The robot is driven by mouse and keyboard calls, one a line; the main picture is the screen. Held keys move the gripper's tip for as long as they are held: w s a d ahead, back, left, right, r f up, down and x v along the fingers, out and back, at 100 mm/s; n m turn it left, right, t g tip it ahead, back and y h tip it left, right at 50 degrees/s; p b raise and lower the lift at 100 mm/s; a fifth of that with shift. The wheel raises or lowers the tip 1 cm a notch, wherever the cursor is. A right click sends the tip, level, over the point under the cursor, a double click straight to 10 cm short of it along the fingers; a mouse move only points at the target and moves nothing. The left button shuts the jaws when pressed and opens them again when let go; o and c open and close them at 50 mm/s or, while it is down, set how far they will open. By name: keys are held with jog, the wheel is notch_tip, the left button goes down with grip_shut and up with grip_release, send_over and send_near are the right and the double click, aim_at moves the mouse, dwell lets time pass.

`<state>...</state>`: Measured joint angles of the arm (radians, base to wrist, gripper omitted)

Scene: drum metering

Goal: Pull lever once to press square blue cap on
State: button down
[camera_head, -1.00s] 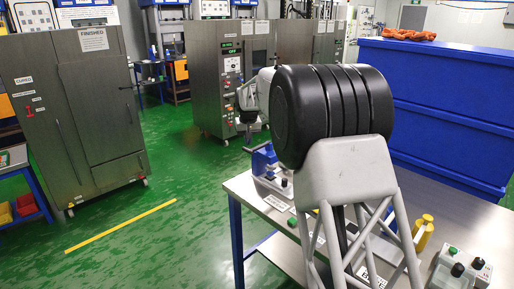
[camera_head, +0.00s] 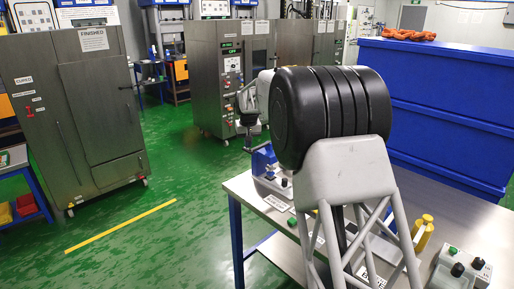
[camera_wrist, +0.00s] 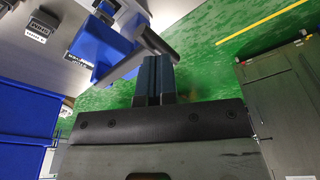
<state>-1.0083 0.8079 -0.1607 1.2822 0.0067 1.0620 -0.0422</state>
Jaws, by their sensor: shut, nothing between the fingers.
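The blue press (camera_head: 262,160) stands at the far left corner of the workbench in the head view, partly hidden by my own body. The wrist view shows the blue press (camera_wrist: 92,45) at upper left, with a grey lever arm (camera_wrist: 120,68) and a darker bar (camera_wrist: 158,42) reaching to the fingers. My gripper (camera_wrist: 154,60) is shut with nothing in it. Its fingertips are beside the bar; I cannot tell whether they touch it. In the head view my gripper (camera_head: 248,138) hangs just behind the press. I cannot make out the square blue cap.
The grey workbench (camera_head: 240,186) holds a yellow cylinder (camera_head: 424,232) and a control box (camera_head: 466,268) with buttons. A grey cabinet (camera_head: 90,110) stands at left.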

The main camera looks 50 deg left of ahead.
aim_at(248, 151)
jog(key=shift+f, duration=2.4)
jog(key=shift+r, duration=0.15)
dwell(0.5)
jog(key=shift+r, duration=3.4)
